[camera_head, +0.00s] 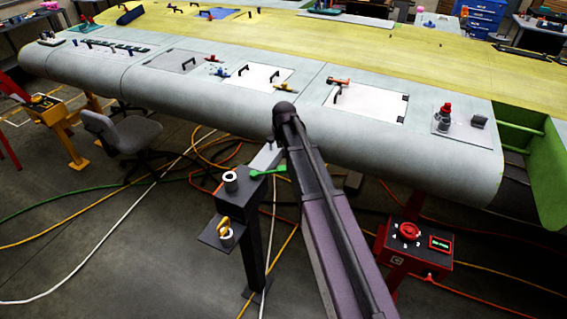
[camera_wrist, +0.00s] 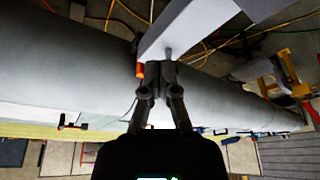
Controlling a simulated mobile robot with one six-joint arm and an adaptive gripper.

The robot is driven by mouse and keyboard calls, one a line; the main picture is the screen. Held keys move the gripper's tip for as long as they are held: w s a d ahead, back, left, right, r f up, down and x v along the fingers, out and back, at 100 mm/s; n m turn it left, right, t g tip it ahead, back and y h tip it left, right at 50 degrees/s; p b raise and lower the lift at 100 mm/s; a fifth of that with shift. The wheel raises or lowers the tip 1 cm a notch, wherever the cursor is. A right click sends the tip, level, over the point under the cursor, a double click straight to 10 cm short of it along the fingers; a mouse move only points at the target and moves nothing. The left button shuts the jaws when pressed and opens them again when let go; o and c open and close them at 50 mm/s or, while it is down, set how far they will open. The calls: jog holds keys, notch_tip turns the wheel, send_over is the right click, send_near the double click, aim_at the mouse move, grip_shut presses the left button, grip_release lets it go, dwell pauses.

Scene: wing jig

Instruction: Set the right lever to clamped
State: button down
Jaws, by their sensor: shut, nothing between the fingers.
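In the head view a dark post stand (camera_head: 254,225) stands in front of the wing, with a pale plate (camera_head: 265,157) at its top. A green lever handle (camera_head: 268,173) sticks out to the right of the post top. A small orange part shows at the post's left side. My arm covers the area just right of the green handle, and my gripper is hidden there. In the wrist view my gripper (camera_wrist: 160,78) is shut and empty, its tips close to a grey peg under a pale plate (camera_wrist: 190,25). An orange-tipped part (camera_wrist: 140,70) is just left of the fingers; contact is unclear.
The wing's pale leading edge (camera_head: 175,95) spans the view behind the post. A red control box (camera_head: 412,240) stands at right, an office chair (camera_head: 122,135) at left. A lower shelf on the post holds a yellow-topped part (camera_head: 224,229). Cables cross the floor.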

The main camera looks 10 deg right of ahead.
aim_at(269, 172)
jog(key=shift+f, duration=0.1)
jog(key=b+x, duration=1)
jog(key=shift+s+p, duration=0.3)
jog(key=shift+s, duration=1.75)
jog(key=shift+s+d, duration=0.15)
jog(key=shift+d, duration=0.05)
